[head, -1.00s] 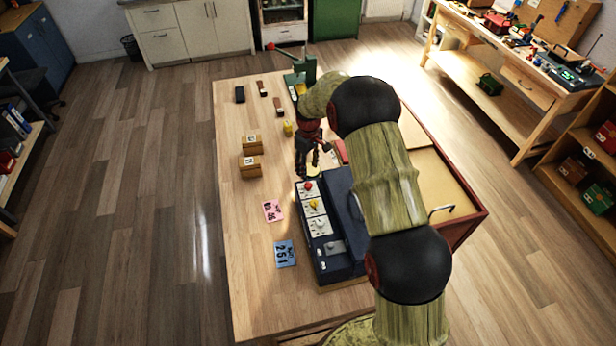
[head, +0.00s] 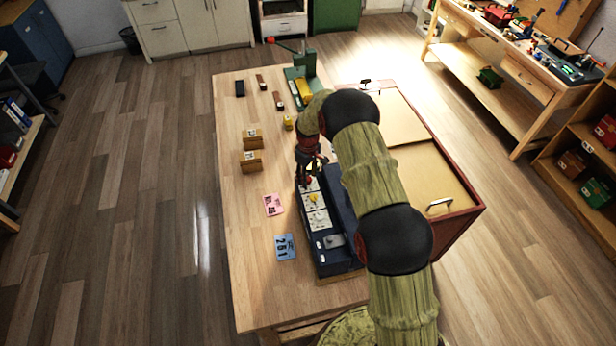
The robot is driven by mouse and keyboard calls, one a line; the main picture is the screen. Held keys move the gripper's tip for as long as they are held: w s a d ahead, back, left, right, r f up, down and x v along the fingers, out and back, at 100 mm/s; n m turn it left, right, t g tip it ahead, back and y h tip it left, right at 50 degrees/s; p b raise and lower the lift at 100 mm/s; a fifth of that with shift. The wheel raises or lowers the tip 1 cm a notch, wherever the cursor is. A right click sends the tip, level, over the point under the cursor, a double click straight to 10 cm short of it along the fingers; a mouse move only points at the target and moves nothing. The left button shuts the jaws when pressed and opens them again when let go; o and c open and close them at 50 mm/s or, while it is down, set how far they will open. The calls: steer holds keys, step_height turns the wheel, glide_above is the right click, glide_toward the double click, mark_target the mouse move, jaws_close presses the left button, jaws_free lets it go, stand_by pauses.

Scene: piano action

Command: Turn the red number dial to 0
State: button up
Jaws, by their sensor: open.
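My gripper (head: 307,182) points down over the far end of the dark blue dial box (head: 343,206), where the red dial sits. The red dial is hidden behind my gripper, so I cannot tell its setting or whether the fingers touch it. The fingers are open. Nearer on the box's pale panel, the yellow dial (head: 314,198) and a white dial (head: 319,217) show.
A pink card (head: 272,204) and a blue number card (head: 285,247) lie left of the box. Two wooden card holders (head: 251,162) stand farther back. A red-sided case (head: 462,222) is at the right. The table's left front is clear.

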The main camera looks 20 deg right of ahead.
steer(key=shift+c, duration=0.4)
jaws_close()
steer(key=shift+m+b, duration=0.3)
steer(key=shift+b, duration=0.15)
steer(key=m+b, duration=0.2)
steer(key=shift+f+m+b, duration=0.15)
steer(key=shift+m+b, duration=0.2)
steer(key=shift+m, duration=0.05)
steer(key=m+b, duration=0.3)
steer(key=m, duration=0.1)
steer(key=shift+m, duration=0.3)
steer(key=m+b, duration=0.2)
steer(key=m, duration=0.2)
steer(key=shift+m+b, duration=0.45)
steer(key=shift+m, duration=1.35)
steer(key=shift+r+m, duration=0.2)
steer(key=shift+m, duration=0.1)
